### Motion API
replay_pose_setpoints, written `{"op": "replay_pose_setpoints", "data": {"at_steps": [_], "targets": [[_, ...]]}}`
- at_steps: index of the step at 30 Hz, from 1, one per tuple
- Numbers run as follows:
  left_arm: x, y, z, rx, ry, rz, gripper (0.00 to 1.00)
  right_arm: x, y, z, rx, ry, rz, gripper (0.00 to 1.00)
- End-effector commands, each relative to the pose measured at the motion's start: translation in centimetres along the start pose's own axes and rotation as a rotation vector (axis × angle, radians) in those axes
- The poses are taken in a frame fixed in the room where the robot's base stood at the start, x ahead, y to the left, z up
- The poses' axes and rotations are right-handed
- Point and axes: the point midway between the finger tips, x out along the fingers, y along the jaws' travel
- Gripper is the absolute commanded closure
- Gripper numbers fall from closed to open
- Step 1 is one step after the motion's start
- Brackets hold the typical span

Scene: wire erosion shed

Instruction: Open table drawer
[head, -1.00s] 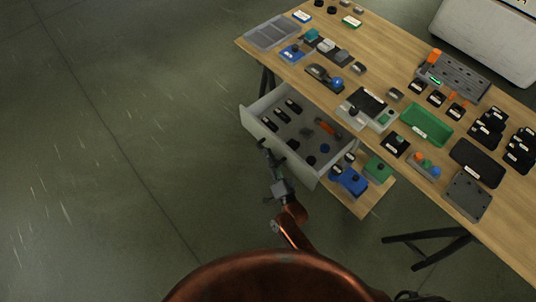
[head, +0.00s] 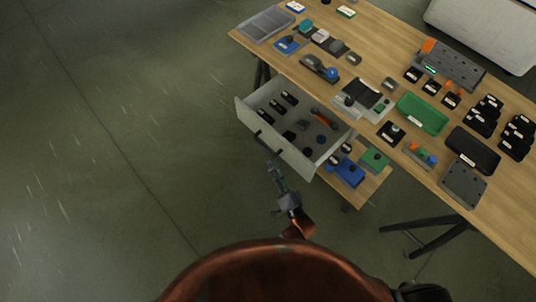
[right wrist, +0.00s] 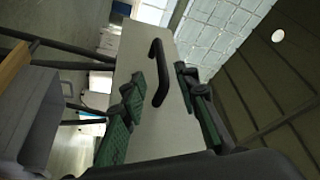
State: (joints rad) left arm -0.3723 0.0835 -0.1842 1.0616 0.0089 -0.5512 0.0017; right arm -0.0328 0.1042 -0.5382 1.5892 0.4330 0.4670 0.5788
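The table drawer (head: 243,113) is pulled well out from under the wooden table, with several black items, an orange-handled tool and small parts inside. Its dark bar handle (head: 268,146) is on the light grey front panel. My right gripper (head: 272,165) is just off the front panel, a little below the handle in the head view. In the right wrist view its green-padded fingers (right wrist: 160,82) are spread apart. The handle (right wrist: 161,70) shows between and beyond them, not gripped. My left gripper is not in view.
The tabletop (head: 375,62) holds a grey tray (head: 266,25), a green tray (head: 421,114) and several small devices. A low shelf with blue (head: 348,173) and green (head: 374,159) items lies right of the drawer. The floor in front and left is clear.

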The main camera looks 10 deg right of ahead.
Motion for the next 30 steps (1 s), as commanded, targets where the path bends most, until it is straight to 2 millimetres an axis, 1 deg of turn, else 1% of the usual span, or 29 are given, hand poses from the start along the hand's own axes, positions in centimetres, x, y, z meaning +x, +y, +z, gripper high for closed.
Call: {"op": "replay_pose_setpoints", "data": {"at_steps": [1,3,8,12,26,28,29,30], "targets": [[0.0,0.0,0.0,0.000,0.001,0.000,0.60,-1.0,0.0,0.0,0.000,0.000,0.001,0.71],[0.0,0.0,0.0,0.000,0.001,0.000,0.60,-1.9,0.0,0.0,0.000,-0.001,0.001,0.71],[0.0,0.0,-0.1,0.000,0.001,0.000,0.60,-3.1,-0.1,0.0,0.000,0.000,-0.001,0.71],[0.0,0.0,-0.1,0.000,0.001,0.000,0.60,-3.4,-0.1,0.0,0.000,0.001,-0.001,0.71],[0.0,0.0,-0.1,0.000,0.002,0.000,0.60,-3.4,0.0,0.0,0.000,0.001,-0.001,0.71],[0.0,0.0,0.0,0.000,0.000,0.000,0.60,-3.5,0.3,0.1,-0.005,-0.005,0.007,0.71],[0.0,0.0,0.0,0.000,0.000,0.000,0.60,-3.7,0.6,0.3,-0.012,-0.012,0.015,0.71],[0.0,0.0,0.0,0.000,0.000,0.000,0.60,-4.1,1.4,0.6,-0.027,-0.026,0.034,0.71]]}}
